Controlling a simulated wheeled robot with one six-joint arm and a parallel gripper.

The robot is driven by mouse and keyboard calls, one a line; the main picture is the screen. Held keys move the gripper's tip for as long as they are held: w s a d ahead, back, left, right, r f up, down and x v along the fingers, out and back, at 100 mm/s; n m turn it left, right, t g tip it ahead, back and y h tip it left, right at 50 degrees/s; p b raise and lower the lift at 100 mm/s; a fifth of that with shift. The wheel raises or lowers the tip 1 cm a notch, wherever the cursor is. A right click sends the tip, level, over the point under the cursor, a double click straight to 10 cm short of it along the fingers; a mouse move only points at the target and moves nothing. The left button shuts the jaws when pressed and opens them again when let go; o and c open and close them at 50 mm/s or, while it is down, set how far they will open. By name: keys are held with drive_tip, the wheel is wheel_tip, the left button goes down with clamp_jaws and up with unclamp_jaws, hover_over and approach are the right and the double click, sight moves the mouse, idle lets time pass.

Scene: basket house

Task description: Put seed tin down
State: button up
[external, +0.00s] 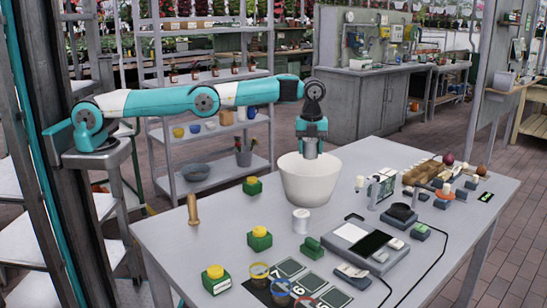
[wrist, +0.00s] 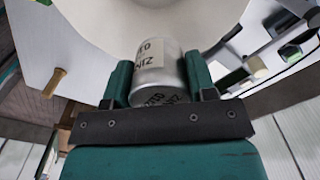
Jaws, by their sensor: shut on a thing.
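My gripper (wrist: 158,88) is shut on the seed tin (wrist: 158,65), a silver cylinder with a pale label and dark print, seen in the wrist view with one green finger on each side. In the external view my gripper (external: 309,151) points down at the large cream bowl (external: 308,183). The bowl also fills the top of the wrist view (wrist: 100,25), where the tin overlaps its edge. The fingertips and the tin's lower end are hard to see in the external view. I cannot tell whether the tin touches the bowl.
A white canister (external: 301,220) stands in front of the bowl. A wooden peg (external: 193,209) and green blocks with yellow tops (external: 259,238) are on the left part of the grey table (external: 190,245). A scale (external: 352,233) and small tools crowd the right.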

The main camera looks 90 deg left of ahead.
drive_tip(key=shift+f+b, duration=0.85)
drive_tip(key=shift+f, duration=4.5)
drive_tip(key=shift+f, duration=0.1)
drive_tip(key=shift+f+b, duration=0.65)
drive_tip(key=shift+b, duration=0.05)
drive_tip(key=shift+r, duration=0.1)
drive_tip(key=o, duration=0.6)
drive_tip(key=shift+o, duration=0.2)
